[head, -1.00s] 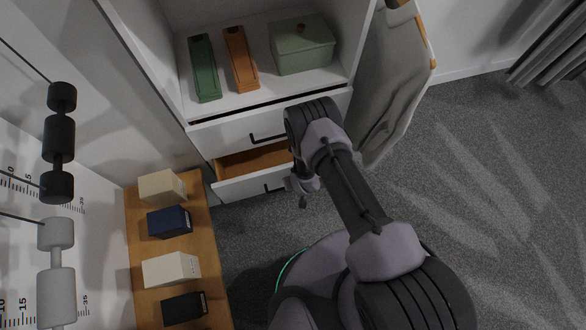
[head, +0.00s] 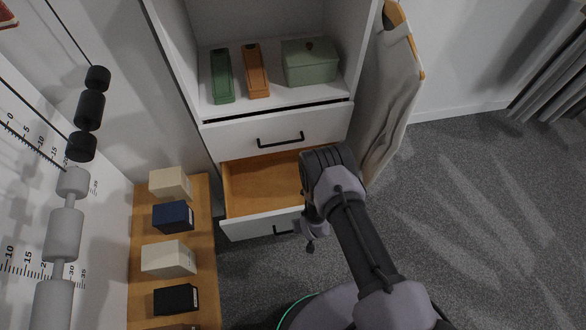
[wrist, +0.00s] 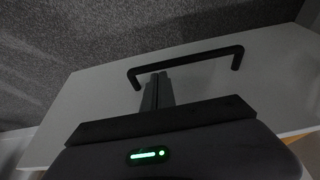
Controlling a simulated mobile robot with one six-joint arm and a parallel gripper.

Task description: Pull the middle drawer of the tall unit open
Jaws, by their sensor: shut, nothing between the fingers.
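The tall unit (head: 280,93) is white, with an open shelf above its drawers. Its upper drawer front (head: 235,138), with a black bar handle (head: 280,140), is shut. The drawer (head: 255,188) below it stands well out, showing its bare wooden inside. Its white front (head: 245,228) carries a dark handle (head: 282,231), partly hidden by my arm. In the wrist view, the black handle bar (wrist: 190,61) crosses the white front, and my shut, empty gripper (wrist: 157,80) reaches up within the handle's span, its tips close to the bar. Whether they touch is unclear.
Several small boxes stand on a wooden bench (head: 205,285) left of the drawer. A wooden-framed grey cloth hamper (head: 385,105) stands right of the unit. Green and orange boxes and a lidded green box (head: 309,65) sit on the shelf. Grey carpet (head: 470,220) is clear at right.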

